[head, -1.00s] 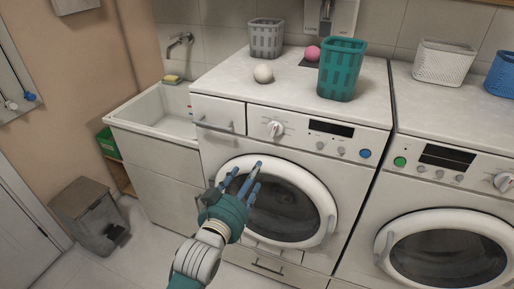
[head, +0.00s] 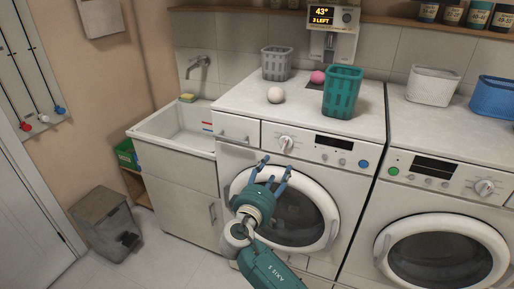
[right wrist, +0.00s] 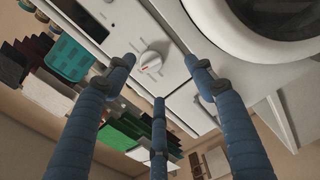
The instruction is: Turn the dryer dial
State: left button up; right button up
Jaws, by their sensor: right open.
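Two white front-loading machines stand side by side; I cannot tell from labels which is the dryer. The left machine (head: 236,200) has a white dial (head: 285,144) on its panel, left of a dark display. The right machine (head: 370,240) has its dial (head: 484,187) at the panel's right. My right gripper (head: 275,165) is open and empty, just below the left machine's dial, in front of the top of its round door. In the right wrist view the dial (right wrist: 150,62) shows between the spread blue fingers (right wrist: 160,72), apart from them. My left gripper is out of view.
On the left machine's top stand a teal basket (head: 342,92), a grey basket (head: 276,64), a white ball (head: 275,96) and a pink ball (head: 318,77). A sink (head: 150,126) is at left, a bin (head: 103,222) on the floor. A wall display (head: 321,16) hangs behind.

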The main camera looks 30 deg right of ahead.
aim_at(285, 146)
jog(key=shift+h, duration=0.3)
jog(key=p+x, duration=0.1)
jog(key=x, duration=0.2)
jog(key=r+p+x, duration=0.1)
jog(key=x, duration=0.2)
jog(key=r+p+x, duration=0.1)
jog(key=x, duration=0.2)
jog(key=shift+w+d+r, duration=0.15)
jog(key=shift+w+r, duration=0.05)
jog(key=shift+w, duration=0.15)
jog(key=shift+w+d+f, duration=0.15)
jog(key=shift+w+d, duration=0.2)
jog(key=shift+d, duration=0.05)
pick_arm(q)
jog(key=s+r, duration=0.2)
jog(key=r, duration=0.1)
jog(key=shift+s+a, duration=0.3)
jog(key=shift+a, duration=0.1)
